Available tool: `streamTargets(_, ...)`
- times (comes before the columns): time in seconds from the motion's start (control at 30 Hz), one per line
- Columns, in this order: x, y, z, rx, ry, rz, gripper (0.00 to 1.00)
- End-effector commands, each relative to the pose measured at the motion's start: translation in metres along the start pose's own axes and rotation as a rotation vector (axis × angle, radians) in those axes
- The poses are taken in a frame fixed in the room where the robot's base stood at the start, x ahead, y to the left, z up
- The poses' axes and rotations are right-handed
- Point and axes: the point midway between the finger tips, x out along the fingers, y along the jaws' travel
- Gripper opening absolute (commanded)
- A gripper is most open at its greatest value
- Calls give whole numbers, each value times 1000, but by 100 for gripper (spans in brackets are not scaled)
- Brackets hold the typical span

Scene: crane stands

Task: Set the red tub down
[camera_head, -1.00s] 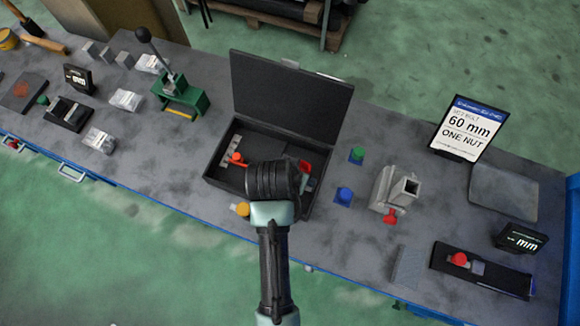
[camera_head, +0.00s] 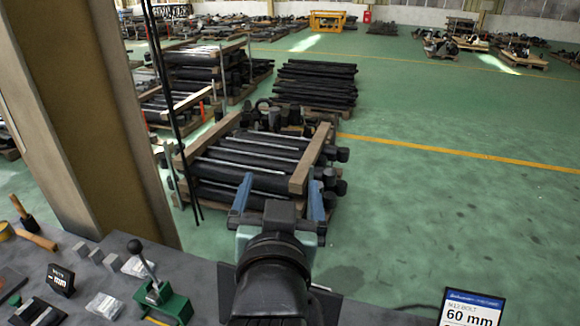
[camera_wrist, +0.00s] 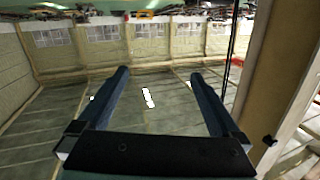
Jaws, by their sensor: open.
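No red tub can be made out in either current view. My gripper (camera_head: 279,188) is raised above the bench's far edge in the head view, its two blue fingers spread apart and pointing away from me. In the wrist view my gripper (camera_wrist: 159,76) is open with nothing between the fingers. The open case's dark lid (camera_head: 326,304) shows only partly behind my arm, and the case's inside is hidden.
A sign reading 60 mm (camera_head: 470,309) stands on the bench at right. A green lever press (camera_head: 163,302) and a small display (camera_head: 61,279) stand at left. A thick post (camera_head: 88,110) rises behind the bench. Stacked bars (camera_head: 255,165) lie beyond; floor at right is clear.

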Motion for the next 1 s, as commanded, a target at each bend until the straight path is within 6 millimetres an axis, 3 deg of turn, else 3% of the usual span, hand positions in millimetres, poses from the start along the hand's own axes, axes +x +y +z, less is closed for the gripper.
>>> streamTargets(0.03, -11, -5, -54, -14, 145, -22, 100)
streamTargets(0.1, -34, -9, -119, -39, 335, -43, 100)
streamTargets(0.2, -75, -14, -192, -70, 572, -61, 100)
streamTargets(0.33, -125, -17, -250, -99, 791, -65, 100)
streamTargets(0.47, -151, -18, -273, -111, 894, -64, 100)
streamTargets(0.6, -156, -18, -278, -115, 914, -64, 100)
streamTargets(0.83, -155, -18, -276, -114, 909, -64, 100)
streamTargets(1.0, -152, -15, -249, -112, 908, -67, 100)
